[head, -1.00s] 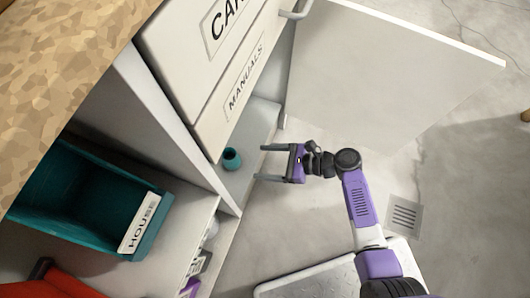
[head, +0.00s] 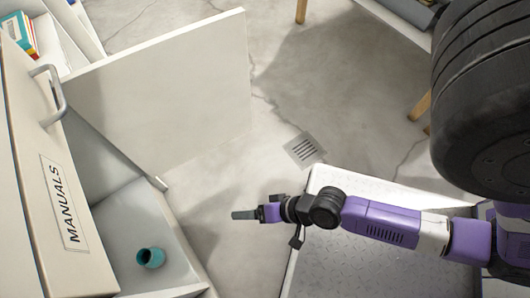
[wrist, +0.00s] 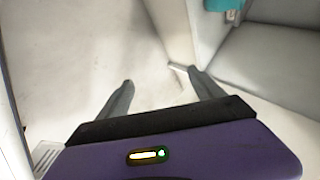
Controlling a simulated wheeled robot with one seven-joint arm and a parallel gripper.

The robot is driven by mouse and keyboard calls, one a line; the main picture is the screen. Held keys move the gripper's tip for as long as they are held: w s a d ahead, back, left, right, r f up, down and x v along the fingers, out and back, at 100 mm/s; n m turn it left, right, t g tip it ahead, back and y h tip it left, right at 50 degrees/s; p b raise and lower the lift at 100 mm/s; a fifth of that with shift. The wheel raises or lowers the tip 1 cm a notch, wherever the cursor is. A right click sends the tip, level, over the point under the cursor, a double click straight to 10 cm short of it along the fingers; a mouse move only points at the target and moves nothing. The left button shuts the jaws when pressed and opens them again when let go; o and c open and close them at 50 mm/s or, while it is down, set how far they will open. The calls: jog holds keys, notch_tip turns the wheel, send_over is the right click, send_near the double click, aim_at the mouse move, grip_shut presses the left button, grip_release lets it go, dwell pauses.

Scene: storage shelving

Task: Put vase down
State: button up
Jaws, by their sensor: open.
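The teal vase (head: 151,258) is on the grey floor of the low cabinet compartment, at the lower left of the head view. Whether it stands upright is hard to tell; its dark mouth shows. A teal piece at the top of the wrist view (wrist: 224,4) appears to be the vase, cut off by the frame. My gripper (head: 235,215) is outside the cabinet, to the right of the vase and apart from it. In the wrist view the two fingers (wrist: 163,92) are spread with only pale floor between them.
The white cabinet door (head: 165,95) stands open beyond the compartment. A drawer labelled MANUALS (head: 62,205) is above it at left. A floor drain (head: 304,149) lies on open concrete. Wooden legs (head: 420,104) stand at upper right.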

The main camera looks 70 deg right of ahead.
jog(key=s+r+n+t, duration=0.2)
jog(key=r+n, duration=0.4)
jog(key=r, duration=0.7)
jog(key=s+r+n+t+h, duration=0.1)
jog(key=s+r+n+t, duration=0.2)
jog(key=r, duration=0.9)
jog(key=n, duration=0.3)
jog(key=shift+s+d+r+t+h, duration=0.2)
jog(key=shift+d+r+t+h, duration=0.1)
jog(key=shift+d+r, duration=0.05)
notch_tip(320, 180, up, 35)
jog(key=p, duration=3.5)
jog(key=shift+f, duration=0.15)
